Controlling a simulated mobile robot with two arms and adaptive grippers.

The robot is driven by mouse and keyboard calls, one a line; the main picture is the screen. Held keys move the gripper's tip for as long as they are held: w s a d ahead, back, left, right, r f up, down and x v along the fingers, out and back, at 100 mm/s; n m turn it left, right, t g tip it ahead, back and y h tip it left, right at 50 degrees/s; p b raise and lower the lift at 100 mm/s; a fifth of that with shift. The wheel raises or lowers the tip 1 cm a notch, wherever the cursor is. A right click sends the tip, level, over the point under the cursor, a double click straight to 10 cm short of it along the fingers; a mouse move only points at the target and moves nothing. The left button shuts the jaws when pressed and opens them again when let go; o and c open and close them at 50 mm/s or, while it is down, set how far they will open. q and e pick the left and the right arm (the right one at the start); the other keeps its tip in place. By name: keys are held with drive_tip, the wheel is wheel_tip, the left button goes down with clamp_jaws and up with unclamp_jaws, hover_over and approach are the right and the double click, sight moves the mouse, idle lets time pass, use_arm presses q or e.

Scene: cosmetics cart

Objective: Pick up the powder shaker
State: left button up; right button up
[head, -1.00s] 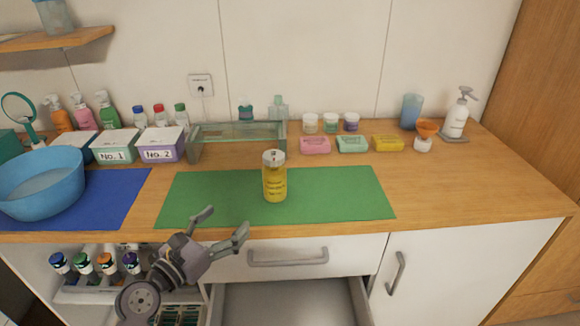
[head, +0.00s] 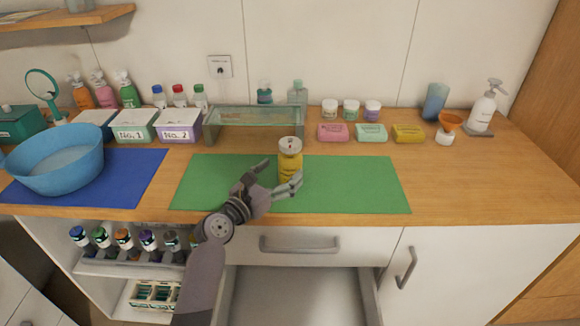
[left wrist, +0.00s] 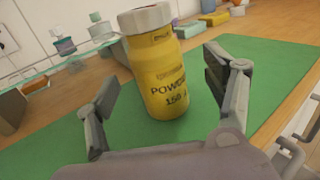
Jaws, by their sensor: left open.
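The powder shaker is a yellow cylinder with a pale grey lid; it stands upright on the green mat (head: 350,190). In the head view the shaker (head: 290,162) is just beyond my left gripper (head: 279,178), whose fingers hide part of its lower body. In the left wrist view the shaker (left wrist: 157,75) stands between the spread fingers of the left gripper (left wrist: 165,100), with its printed label facing the camera. Gaps show on both sides, so the fingers are open. My right gripper is not in view.
A blue basin (head: 55,165) sits on a blue mat (head: 120,190) at the left. A glass shelf (head: 255,115) stands behind the shaker. Soap bars (head: 371,133) and small jars line the back right. An open drawer (head: 300,300) juts out below the counter.

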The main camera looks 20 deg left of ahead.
sight(283, 167)
use_arm(q)
drive_tip(key=x, duration=0.5)
drive_tip(key=shift+a+r, duration=0.1)
drive_tip(key=shift+a, duration=0.15)
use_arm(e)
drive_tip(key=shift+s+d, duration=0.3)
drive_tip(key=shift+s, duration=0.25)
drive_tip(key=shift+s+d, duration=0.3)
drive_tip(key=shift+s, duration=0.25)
use_arm(q)
drive_tip(key=shift+c, duration=0.3)
drive_tip(key=c, duration=1.2)
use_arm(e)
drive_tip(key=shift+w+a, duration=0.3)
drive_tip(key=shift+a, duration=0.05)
